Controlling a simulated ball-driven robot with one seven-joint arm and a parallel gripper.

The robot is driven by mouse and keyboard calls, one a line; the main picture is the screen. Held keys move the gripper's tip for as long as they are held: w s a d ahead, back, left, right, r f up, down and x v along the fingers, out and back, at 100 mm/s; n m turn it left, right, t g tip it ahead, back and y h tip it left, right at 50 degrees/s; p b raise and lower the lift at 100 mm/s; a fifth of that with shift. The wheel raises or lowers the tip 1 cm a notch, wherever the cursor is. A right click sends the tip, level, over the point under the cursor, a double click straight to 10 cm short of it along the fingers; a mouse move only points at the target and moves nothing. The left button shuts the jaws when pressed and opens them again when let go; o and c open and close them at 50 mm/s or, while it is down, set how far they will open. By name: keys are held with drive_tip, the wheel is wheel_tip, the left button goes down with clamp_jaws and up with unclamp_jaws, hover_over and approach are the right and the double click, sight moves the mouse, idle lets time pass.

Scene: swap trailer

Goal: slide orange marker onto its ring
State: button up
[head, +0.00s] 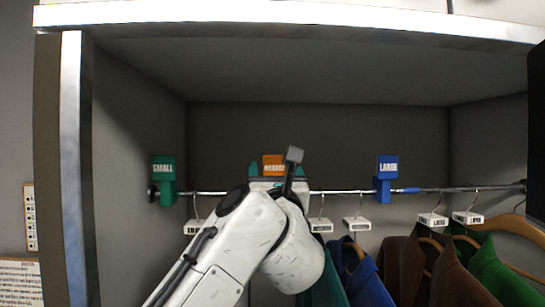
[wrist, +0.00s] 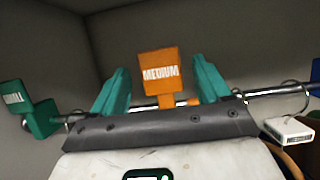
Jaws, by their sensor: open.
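The orange marker (wrist: 158,72), labelled MEDIUM, hangs upright on the rail. In the head view the orange marker (head: 273,162) shows only its upper part; my arm hides the rest. In the wrist view a short orange band, the ring (wrist: 193,102), shows on the rail just right of the marker's foot; it is hidden in the head view. My gripper (wrist: 160,88) is open, its teal fingers standing one on each side of the marker with visible gaps to it. In the head view my gripper (head: 277,178) is mostly behind my arm.
The metal rail (head: 345,191) crosses the closet. A green SMALL marker (head: 165,175) is at left. A blue LARGE marker (head: 386,175) is at right, with a blue band (head: 406,190) beside it. Clothes on tagged hangers (head: 356,223) hang below, mostly at right.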

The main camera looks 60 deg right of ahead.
sight(274, 166)
drive_tip(key=shift+p+x, duration=0.6)
drive_tip(key=shift+x, duration=1.75)
